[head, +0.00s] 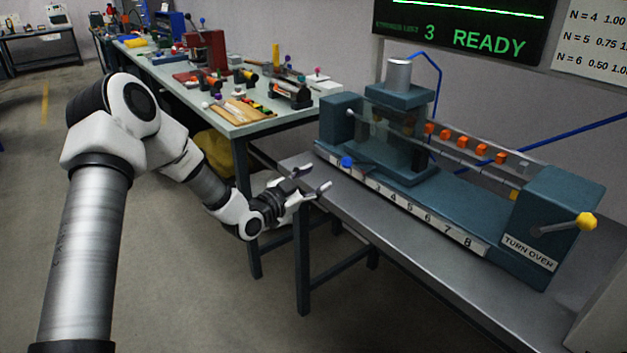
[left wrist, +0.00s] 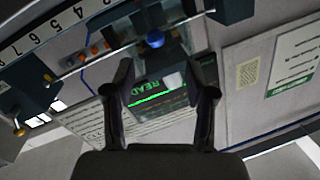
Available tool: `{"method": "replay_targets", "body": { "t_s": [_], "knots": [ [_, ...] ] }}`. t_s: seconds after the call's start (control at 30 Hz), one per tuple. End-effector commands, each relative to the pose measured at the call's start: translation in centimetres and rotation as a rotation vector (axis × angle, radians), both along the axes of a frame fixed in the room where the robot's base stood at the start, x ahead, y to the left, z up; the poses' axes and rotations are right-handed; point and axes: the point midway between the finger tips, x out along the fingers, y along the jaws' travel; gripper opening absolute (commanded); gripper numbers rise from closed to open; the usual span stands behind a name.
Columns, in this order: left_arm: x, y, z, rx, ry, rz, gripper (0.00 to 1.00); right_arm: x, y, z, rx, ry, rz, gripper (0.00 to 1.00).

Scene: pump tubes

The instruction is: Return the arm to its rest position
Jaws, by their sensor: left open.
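My left arm reaches in from the left in the head view. Its gripper (head: 308,180) is open and empty, near the left front corner of the metal bench. The blue-grey pump machine (head: 460,205) stands on that bench, to the right of the gripper. A blue knob (head: 347,162) is on the machine's left front, just right of the fingertips and seemingly apart from them. In the left wrist view the open fingers (left wrist: 162,85) frame the display screen, and the blue knob (left wrist: 155,40) shows above the gap between them. My right gripper is not in view.
The metal bench (head: 400,235) runs to the lower right. A long workbench (head: 275,122) with tools and small parts stands behind my arm. A yellow-tipped lever (head: 585,221) sticks out at the machine's right end. A screen (head: 470,30) reads 3 READY. The left floor is clear.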

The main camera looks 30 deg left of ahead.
Motion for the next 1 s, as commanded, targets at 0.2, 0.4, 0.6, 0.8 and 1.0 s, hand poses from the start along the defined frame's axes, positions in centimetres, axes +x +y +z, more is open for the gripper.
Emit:
{"method": "replay_targets", "body": {
  "t_s": [0.2, 0.4, 0.6, 0.8, 1.0],
  "knots": [
    [-0.3, 0.0, 0.0, 0.002, 0.0, -0.002, 0.55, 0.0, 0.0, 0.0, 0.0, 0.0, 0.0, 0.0],
    [-0.3, 0.0, 0.0, 0.001, 0.001, -0.002, 0.55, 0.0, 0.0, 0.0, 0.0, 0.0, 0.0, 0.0],
    [-0.5, -0.4, -1.0, 0.008, 0.032, -0.009, 0.55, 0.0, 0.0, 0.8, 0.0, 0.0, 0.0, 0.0],
    [-4.3, -8.4, -9.5, 0.074, 0.307, -0.141, 0.55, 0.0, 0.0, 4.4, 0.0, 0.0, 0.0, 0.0],
    [-17.2, -15.3, -20.9, 0.033, 0.835, -0.145, 0.55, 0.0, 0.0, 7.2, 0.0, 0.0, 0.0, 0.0]
  ]
}}
